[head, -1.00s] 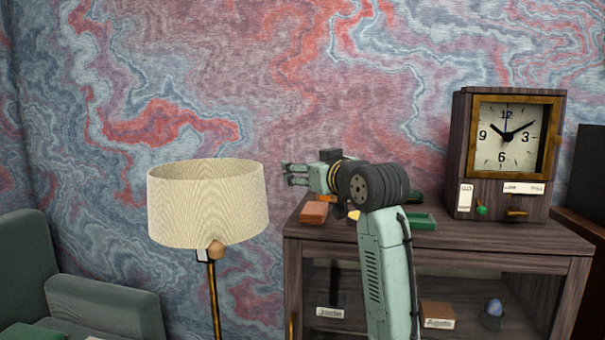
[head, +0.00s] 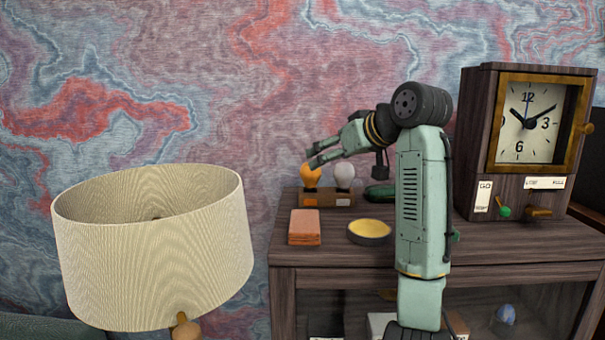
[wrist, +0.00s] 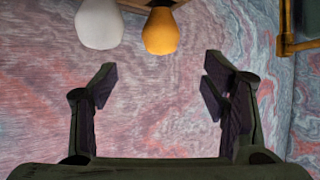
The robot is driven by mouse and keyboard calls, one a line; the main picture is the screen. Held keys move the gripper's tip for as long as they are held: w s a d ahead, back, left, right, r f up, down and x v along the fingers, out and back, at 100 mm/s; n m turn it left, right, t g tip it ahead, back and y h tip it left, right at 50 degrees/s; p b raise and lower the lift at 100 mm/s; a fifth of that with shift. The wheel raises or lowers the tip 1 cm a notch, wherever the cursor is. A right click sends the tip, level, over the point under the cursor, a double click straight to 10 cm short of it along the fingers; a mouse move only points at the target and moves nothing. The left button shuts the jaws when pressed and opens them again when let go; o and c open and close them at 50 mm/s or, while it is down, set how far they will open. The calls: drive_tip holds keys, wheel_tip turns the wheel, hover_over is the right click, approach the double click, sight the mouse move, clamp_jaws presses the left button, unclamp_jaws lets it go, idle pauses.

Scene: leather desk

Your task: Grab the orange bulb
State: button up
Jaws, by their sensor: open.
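The orange bulb (head: 311,175) stands in a wooden holder (head: 327,198) on top of the cabinet, left of a white bulb (head: 344,173). My gripper (head: 316,158) is open and empty, its fingers close to the orange bulb in the head view. Whether they touch it cannot be told there. Only the holder's edge shows there.
The wooden cabinet (head: 330,249) also bears an orange block-like stack (head: 304,227), a yellow-topped round dish (head: 370,230) and a green object (head: 379,193). A clock (head: 522,140) stands at the right. A lampshade (head: 155,255) is in front at the left.

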sight(310, 181)
drive_tip(key=p+x, duration=0.2)
drive_tip(key=x, duration=0.6)
drive_tip(key=shift+w+a+f+p, duration=0.15)
drive_tip(key=shift+w+a+p, duration=0.1)
drive_tip(key=shift+p, duration=0.05)
drive_tip(key=shift+w+a+f, duration=0.15)
drive_tip(key=shift+w+f, duration=0.15)
drive_tip(key=shift+c, duration=0.6)
drive_tip(key=c, duration=1.1)
